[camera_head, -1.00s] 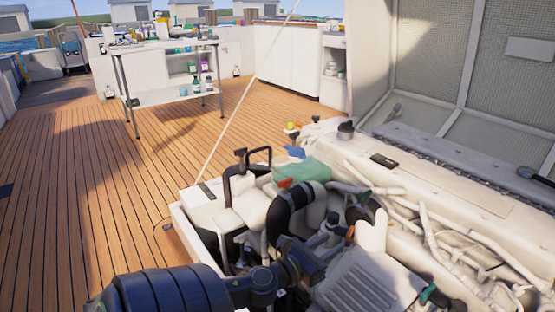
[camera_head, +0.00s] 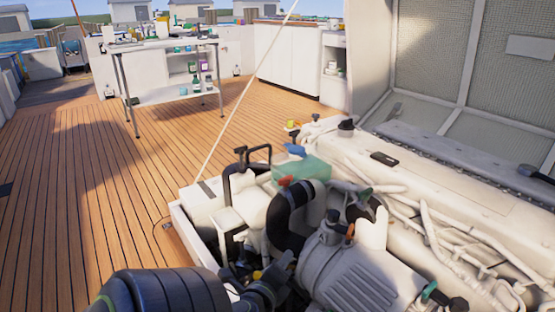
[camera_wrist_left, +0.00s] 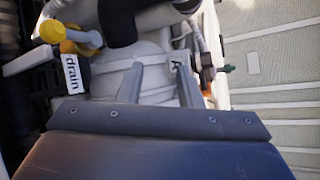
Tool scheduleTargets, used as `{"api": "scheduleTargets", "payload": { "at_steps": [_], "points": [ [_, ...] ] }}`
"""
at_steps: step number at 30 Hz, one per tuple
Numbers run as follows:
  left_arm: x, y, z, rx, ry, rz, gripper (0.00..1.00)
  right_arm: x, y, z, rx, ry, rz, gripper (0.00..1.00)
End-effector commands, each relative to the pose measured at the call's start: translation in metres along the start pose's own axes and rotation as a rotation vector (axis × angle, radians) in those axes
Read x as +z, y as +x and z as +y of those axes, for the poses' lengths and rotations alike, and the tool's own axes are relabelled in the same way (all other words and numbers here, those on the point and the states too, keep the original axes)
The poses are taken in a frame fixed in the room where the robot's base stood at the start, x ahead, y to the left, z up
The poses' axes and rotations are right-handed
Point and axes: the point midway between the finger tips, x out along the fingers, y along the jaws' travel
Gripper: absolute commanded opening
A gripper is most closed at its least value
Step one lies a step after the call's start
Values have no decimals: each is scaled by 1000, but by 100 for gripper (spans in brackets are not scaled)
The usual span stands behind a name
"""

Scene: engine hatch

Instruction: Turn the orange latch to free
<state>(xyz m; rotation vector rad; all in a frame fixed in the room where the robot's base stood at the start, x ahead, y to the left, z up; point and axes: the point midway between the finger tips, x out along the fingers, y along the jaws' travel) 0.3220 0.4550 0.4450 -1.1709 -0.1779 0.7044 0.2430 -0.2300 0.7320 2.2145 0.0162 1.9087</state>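A small orange part (camera_head: 350,231), perhaps the latch, stands upright on the engine in the head view. A red-orange piece (camera_head: 286,181) sits farther back by the black hose. In the left wrist view an orange bit (camera_wrist_left: 207,92) shows just right of the right finger, mostly hidden; I cannot tell which part it is. My left gripper (camera_head: 282,274) is low at the engine's near side, its tips hard to make out there. In the left wrist view its two fingers (camera_wrist_left: 160,72) are apart with nothing clearly between them. My right gripper is not in view.
A yellow knob (camera_wrist_left: 53,31) with a "drain" label (camera_wrist_left: 73,74) lies left of the fingers. A green-tipped lever (camera_wrist_left: 225,69) is to the right. Hoses and pipes crowd the white engine (camera_head: 450,195). A table (camera_head: 165,45) stands on open wooden deck behind.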

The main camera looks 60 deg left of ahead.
Motion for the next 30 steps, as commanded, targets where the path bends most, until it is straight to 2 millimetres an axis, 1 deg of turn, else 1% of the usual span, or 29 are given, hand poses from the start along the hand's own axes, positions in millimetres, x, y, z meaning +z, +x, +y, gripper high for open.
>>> {"api": "scheduleTargets", "payload": {
  "at_steps": [1,6,9,15,21,24,30],
  "points": [
    [-2,-3,7,48,-88,-10,33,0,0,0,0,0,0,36],
    [-12,-18,34,230,-382,-47,33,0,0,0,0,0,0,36],
    [-22,-28,49,333,-535,-69,33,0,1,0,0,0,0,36],
    [-44,-50,70,528,-794,-110,33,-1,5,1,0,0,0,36],
    [-65,-68,82,679,-963,-142,33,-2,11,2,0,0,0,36],
    [-72,-74,86,725,-1010,-152,33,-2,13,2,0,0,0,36],
    [-77,-78,89,761,-1045,-161,33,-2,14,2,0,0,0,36]
  ]
}}
